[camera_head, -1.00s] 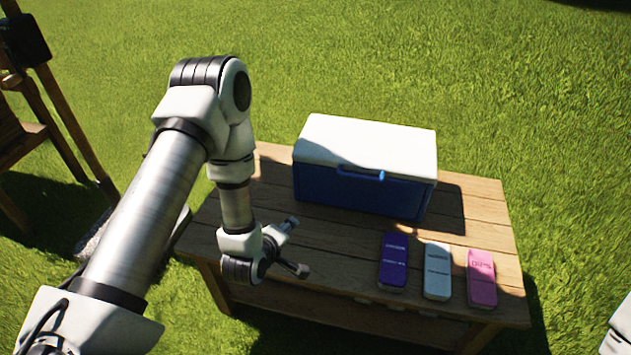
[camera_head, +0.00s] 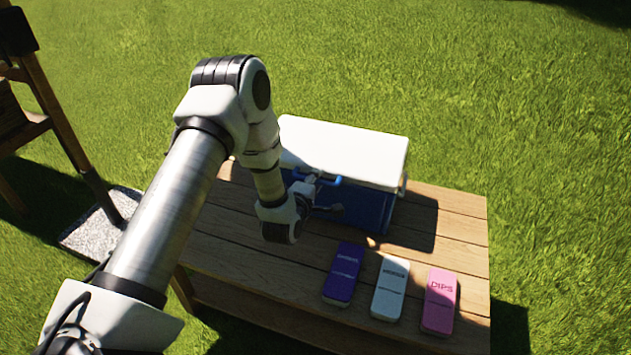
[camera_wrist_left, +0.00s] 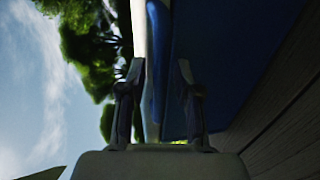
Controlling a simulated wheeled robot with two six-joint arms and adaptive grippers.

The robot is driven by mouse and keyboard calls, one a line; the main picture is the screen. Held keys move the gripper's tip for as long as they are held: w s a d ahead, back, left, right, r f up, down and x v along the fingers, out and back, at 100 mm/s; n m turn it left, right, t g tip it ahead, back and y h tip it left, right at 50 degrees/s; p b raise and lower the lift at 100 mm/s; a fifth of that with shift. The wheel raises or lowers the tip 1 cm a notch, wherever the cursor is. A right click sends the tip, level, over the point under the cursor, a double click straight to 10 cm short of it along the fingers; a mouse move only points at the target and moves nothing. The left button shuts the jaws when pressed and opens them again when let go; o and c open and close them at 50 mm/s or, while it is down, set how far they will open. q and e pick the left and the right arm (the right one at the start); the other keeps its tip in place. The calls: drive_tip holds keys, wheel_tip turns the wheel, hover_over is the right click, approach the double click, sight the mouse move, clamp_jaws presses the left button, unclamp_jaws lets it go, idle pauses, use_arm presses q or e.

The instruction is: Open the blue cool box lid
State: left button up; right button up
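The blue cool box (camera_head: 368,208) stands on the table with its white lid (camera_head: 345,150) shut. A blue handle (camera_head: 330,182) sits at the lid's front edge. My left gripper (camera_head: 325,195) is at the box's front, by the handle, one finger higher than the other. In the left wrist view my left gripper (camera_wrist_left: 162,75) has its two fingers apart, with the blue handle (camera_wrist_left: 157,50) and the lid edge showing between and beyond them. I cannot tell whether the fingers touch the box. My right gripper is not in view.
The wooden table (camera_head: 460,230) carries a purple pack (camera_head: 344,273), a white pack (camera_head: 390,288) and a pink pack (camera_head: 439,301) in front of the box. A wooden stand (camera_head: 60,130) is at the left on the grass, beside a speckled slab (camera_head: 88,238).

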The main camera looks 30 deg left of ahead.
use_arm(q)
clamp_jaws()
drive_tip(key=shift+r, duration=0.1)
